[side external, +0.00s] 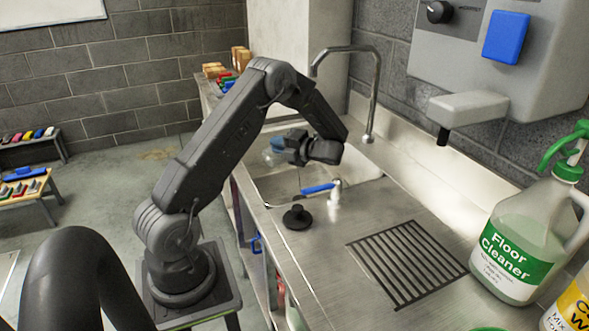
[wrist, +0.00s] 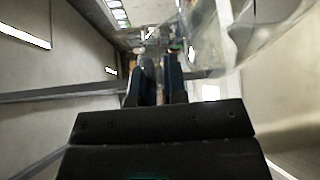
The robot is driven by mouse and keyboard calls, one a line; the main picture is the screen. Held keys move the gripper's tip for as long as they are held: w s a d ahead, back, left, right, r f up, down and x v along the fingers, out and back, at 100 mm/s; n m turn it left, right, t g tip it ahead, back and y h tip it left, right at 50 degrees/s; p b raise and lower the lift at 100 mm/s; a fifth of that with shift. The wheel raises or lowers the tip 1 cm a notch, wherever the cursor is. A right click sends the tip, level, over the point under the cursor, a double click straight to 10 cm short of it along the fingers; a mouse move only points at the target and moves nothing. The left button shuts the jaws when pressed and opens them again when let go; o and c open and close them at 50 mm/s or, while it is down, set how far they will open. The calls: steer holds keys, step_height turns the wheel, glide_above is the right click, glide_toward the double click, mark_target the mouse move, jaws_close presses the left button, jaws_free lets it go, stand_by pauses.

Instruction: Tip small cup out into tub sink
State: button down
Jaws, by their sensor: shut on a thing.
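A small clear cup (side external: 270,154) is at the tips of my gripper (side external: 279,144), over the far left part of the tub sink (side external: 275,187). My gripper's blue-tipped fingers are shut on the cup. In the wrist view, the two fingers of my gripper (wrist: 160,70) are close together, and the see-through cup (wrist: 212,38) fills the upper right. The cup looks tilted there, but its exact angle and its contents are hard to make out. My arm hides part of the sink.
A curved metal tap (side external: 374,90) stands behind the sink. A white fitting with a blue lever (side external: 318,188) and a black plug (side external: 297,217) are at the sink's near edge. A floor cleaner jug (side external: 515,245) stands at right. The ribbed drain area (side external: 405,263) is clear.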

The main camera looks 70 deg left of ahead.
mark_target(270, 154)
steer(key=shift+w+a+r+m, duration=0.15)
steer(key=shift+w+r+m, duration=0.3)
steer(key=shift+w+m, duration=0.25)
stand_by(0.6)
